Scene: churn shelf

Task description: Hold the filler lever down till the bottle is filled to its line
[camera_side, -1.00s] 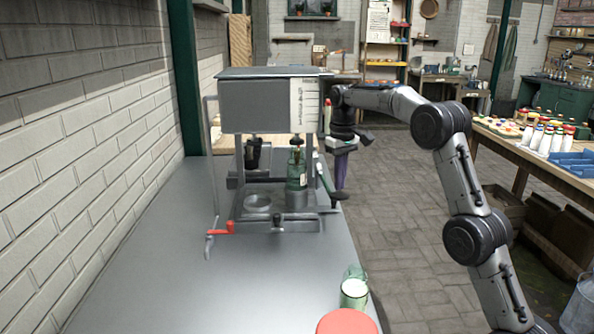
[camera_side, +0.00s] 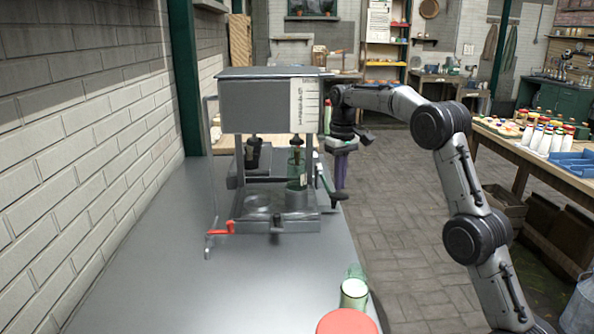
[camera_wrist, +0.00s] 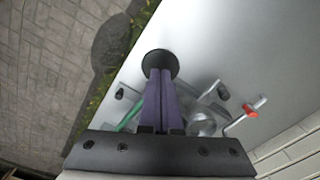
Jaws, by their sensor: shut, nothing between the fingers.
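The filler is a grey tank (camera_side: 258,106) on posts with a numbered white scale. A greenish glass bottle (camera_side: 298,176) stands upright under its right nozzle; its liquid level and line are too small to read. The filler lever (camera_side: 328,186) slopes down at the machine's right side to a black knob. My gripper (camera_side: 341,183) has its purple fingers shut and empty, pointing down at that knob. In the wrist view the closed fingertips (camera_wrist: 159,74) overlap the round black knob (camera_wrist: 160,62); they look to be on or just above it.
A red-handled tap (camera_side: 222,228) sits at the machine's front left. A green glass (camera_side: 354,292) and a round red-topped thing (camera_side: 347,322) stand at the bench's near right edge. A brick wall borders the left.

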